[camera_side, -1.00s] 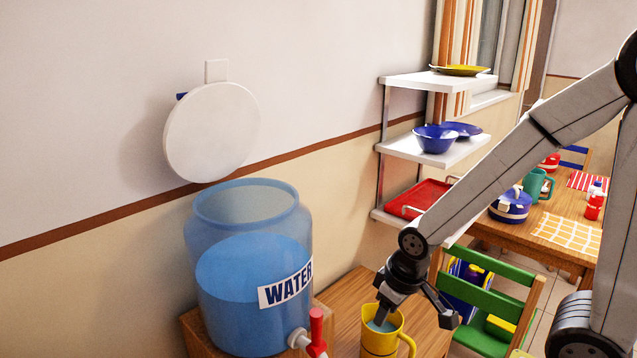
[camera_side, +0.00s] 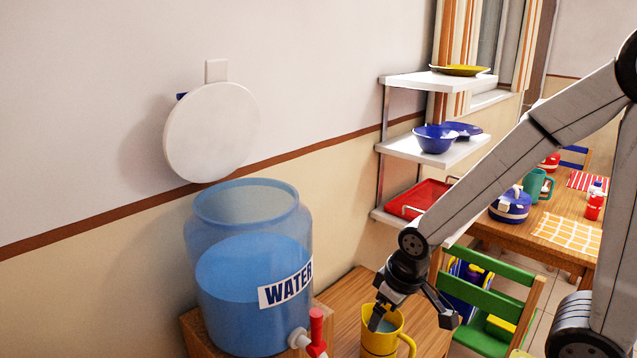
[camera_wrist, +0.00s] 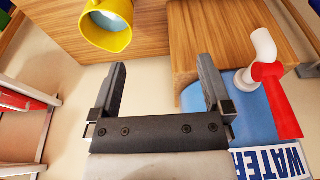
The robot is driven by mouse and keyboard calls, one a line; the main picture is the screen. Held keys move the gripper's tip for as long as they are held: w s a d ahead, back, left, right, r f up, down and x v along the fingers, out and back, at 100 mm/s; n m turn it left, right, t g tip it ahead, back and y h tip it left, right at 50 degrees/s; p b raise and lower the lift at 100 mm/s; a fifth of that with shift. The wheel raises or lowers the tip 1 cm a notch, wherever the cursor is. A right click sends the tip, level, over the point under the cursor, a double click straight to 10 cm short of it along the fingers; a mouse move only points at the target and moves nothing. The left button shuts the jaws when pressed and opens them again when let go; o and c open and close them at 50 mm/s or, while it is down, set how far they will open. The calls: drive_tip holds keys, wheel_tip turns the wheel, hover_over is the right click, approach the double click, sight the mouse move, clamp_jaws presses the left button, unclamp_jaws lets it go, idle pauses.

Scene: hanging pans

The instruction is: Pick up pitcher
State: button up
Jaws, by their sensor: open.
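The yellow pitcher (camera_side: 379,343) stands on the wooden surface at the bottom of the side view, its lower part cut off by the frame. Its handle is on the right and something pale blue shows in its mouth. My gripper (camera_side: 413,312) is open above it; one finger overlaps the pitcher's mouth in the side view. In the wrist view the pitcher (camera_wrist: 112,36) lies at the top left, past the left fingertip. The space between the fingers of my gripper (camera_wrist: 162,66) is empty there, and the pitcher is not between them.
A large blue water jug (camera_side: 240,322) with a red-handled tap (camera_side: 316,327) stands left of the pitcher. The tap (camera_wrist: 277,95) is right of my fingers in the wrist view. A wall shelf (camera_side: 432,152) and a green chair (camera_side: 497,302) stand behind.

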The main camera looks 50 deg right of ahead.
drive_tip(key=m+g, duration=0.2)
drive_tip(key=m, duration=0.7)
hover_over(388, 345)
drive_tip(key=s+a, duration=0.2)
wheel_tip(388, 345, down, 5)
drive_tip(key=s+d+f+m+y, duration=0.1)
drive_tip(key=d+f+m, duration=0.4)
drive_tip(key=m, duration=0.4)
drive_tip(key=shift+f+m+g+y, duration=0.3)
drive_tip(key=shift+f+y, duration=0.05)
drive_tip(key=shift+y, duration=0.05)
drive_tip(key=shift+a+f, duration=0.1)
drive_tip(key=shift+f, duration=1.2)
drive_tip(key=shift+s+a+f, duration=0.1)
drive_tip(key=shift+a+f, duration=0.05)
drive_tip(key=shift+f, duration=1.15)
drive_tip(key=shift+s+a+f, duration=0.1)
drive_tip(key=shift+a+f, duration=0.05)
drive_tip(key=shift+f, duration=1.15)
clamp_jaws()
